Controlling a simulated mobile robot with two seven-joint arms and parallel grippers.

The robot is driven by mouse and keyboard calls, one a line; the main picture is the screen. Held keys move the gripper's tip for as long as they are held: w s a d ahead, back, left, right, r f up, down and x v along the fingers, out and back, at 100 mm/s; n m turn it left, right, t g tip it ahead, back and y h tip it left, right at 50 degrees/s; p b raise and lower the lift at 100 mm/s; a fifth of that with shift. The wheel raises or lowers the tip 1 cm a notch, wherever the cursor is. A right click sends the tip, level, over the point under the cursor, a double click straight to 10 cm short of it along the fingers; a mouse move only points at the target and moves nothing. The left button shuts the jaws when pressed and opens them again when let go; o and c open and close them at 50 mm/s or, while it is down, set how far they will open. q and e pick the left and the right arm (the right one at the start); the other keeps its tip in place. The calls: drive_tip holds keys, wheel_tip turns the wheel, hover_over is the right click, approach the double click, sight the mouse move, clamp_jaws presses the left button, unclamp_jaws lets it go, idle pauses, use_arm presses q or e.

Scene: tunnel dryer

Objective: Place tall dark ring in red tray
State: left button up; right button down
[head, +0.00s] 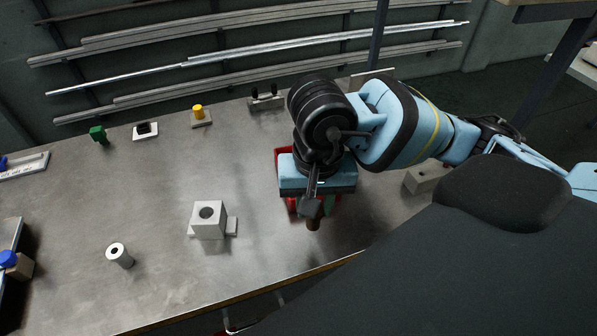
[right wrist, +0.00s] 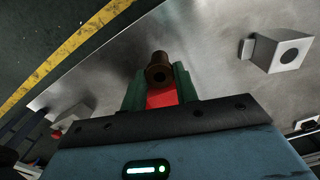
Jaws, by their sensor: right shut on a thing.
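My right gripper (head: 320,208) is shut on the tall dark ring (head: 313,224), a dark brown tube held between green fingers. In the right wrist view the ring (right wrist: 158,68) shows its round hole between the fingertips (right wrist: 158,82). The red tray (head: 282,158) lies under my right gripper in the head view and is mostly hidden by it. A red patch of it (right wrist: 161,97) shows between the fingers in the right wrist view. I cannot tell whether the ring touches the tray or hangs above it. My left gripper is not in view.
A grey block with a hole (head: 208,220) and a pale tube (head: 119,256) stand left on the metal table (head: 160,195). A yellow cylinder on a base (head: 200,116) and a green part (head: 98,135) stand farther back. A pale block (head: 425,178) stands right.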

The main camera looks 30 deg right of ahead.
drive_tip(key=w+d+f, duration=0.1)
drive_tip(key=w+d, duration=0.1)
drive_tip(key=w, duration=0.2)
drive_tip(key=w+d+f+p, duration=0.1)
drive_tip(key=w+d+f, duration=0.1)
drive_tip(key=w, duration=0.3)
drive_tip(key=w+d+f, duration=0.2)
drive_tip(key=w+d, duration=0.2)
drive_tip(key=shift+w+d+p, duration=0.1)
drive_tip(key=shift+w+p, duration=0.2)
drive_tip(key=shift+w, duration=0.05)
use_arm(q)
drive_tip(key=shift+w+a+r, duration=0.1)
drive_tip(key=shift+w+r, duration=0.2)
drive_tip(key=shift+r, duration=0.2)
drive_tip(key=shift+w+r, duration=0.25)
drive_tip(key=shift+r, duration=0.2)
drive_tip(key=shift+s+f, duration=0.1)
use_arm(e)
drive_tip(key=shift+f, duration=0.1)
drive_tip(key=c, duration=1.5)
unclamp_jaws()
drive_tip(key=shift+f, duration=0.1)
drive_tip(key=o, duration=0.4)
